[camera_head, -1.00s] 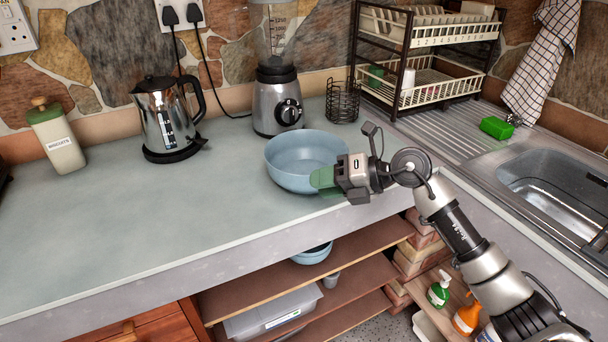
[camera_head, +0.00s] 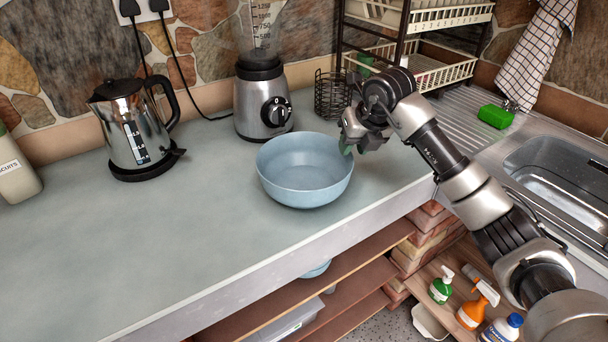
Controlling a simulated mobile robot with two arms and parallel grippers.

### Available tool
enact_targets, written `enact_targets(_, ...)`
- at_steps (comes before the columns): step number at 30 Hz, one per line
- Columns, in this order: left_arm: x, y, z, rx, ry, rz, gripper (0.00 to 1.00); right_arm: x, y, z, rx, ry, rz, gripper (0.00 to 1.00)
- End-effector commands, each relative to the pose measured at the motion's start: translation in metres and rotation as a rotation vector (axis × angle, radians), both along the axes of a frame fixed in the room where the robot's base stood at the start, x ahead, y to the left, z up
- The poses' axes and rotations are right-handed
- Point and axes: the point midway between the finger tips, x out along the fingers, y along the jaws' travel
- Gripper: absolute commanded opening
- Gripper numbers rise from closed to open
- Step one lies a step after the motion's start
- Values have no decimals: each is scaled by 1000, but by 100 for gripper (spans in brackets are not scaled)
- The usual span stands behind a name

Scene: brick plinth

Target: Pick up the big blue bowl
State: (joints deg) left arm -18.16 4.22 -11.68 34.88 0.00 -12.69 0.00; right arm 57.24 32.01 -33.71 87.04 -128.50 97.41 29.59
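The big blue bowl (camera_head: 305,176) stands upright and empty on the grey-green worktop (camera_head: 150,240), near its front edge. My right gripper (camera_head: 347,146) is at the bowl's right back rim, tilted down. A greenish finger pad shows close to the rim. I cannot tell whether it touches the rim, and the arm's angle hides the gap between the fingers. My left gripper is not in view.
A blender (camera_head: 263,103) stands just behind the bowl, with a black wire basket (camera_head: 331,94) to its right. A kettle (camera_head: 136,128) stands to the left. A dish rack (camera_head: 428,73), a green sponge (camera_head: 495,116) and the sink (camera_head: 565,175) are right. The worktop's left front is clear.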

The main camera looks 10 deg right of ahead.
Motion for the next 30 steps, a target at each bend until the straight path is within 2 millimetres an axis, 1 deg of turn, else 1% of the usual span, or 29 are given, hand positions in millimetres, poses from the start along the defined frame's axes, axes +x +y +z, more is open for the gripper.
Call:
enact_targets(4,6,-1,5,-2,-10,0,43,4,5,-15,2,4,1,34)
enact_targets(10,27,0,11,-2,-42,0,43,14,11,-42,3,2,1,34)
enact_targets(14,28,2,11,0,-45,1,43,17,12,-48,2,-1,1,34)
enact_targets(20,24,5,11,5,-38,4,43,17,12,-49,2,-1,2,34)
enact_targets(24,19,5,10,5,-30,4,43,17,12,-48,2,-1,2,12)
enact_targets(26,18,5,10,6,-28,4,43,17,11,-48,2,-1,2,3)
enact_targets(27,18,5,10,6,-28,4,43,17,11,-48,2,-1,2,0)
enact_targets(30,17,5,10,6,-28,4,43,17,11,-48,2,-1,2,0)
